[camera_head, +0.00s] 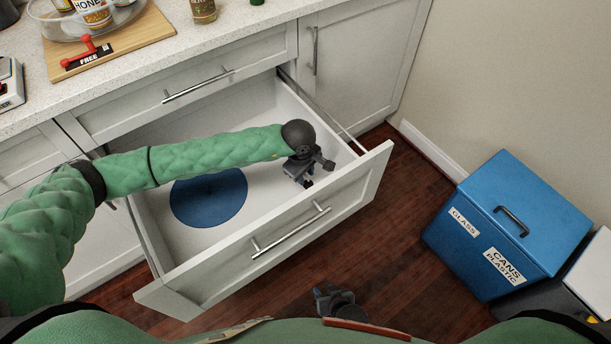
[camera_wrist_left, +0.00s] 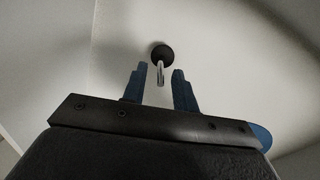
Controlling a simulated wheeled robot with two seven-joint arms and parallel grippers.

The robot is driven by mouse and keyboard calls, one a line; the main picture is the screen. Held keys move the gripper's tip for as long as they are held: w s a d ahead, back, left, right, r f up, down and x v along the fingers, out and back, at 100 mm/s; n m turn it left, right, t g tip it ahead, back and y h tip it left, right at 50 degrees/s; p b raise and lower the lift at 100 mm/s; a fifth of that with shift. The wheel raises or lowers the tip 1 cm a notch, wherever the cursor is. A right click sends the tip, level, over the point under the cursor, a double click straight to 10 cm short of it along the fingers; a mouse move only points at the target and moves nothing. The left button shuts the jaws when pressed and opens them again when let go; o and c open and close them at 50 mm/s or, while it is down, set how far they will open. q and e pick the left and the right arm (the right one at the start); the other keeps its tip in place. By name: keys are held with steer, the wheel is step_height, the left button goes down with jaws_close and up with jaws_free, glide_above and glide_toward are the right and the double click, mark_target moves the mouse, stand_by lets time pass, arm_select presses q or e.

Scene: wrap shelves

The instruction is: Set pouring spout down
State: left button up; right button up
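The pouring spout (camera_wrist_left: 160,60) has a dark round part and a thin metal tube. In the left wrist view it is just beyond and between the fingertips of my left gripper (camera_wrist_left: 160,84), against the pale drawer floor. There is a gap on both sides of it, so the fingers are open around its line and not closed on it. In the head view my left gripper (camera_head: 312,176) is low inside the open drawer (camera_head: 345,195), near its right end; the spout is hidden there. My right gripper (camera_head: 325,298) is low in front of the drawer, its fingers unclear.
A round blue mat (camera_head: 209,198) lies on the drawer floor left of my left gripper. The counter (camera_head: 225,32) holds a wooden board (camera_head: 110,49) with a red item and a clear bowl of jars. A blue recycling bin (camera_head: 510,225) stands at right on dark wood floor.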

arm_select(q)
step_height(320, 180, up, 10)
steer(key=s, duration=0.1)
steer(key=shift+a+r+b, duration=0.2)
steer(key=shift+a+b, duration=0.15)
steer(key=shift+a, duration=0.1)
steer(key=shift+s, duration=0.1)
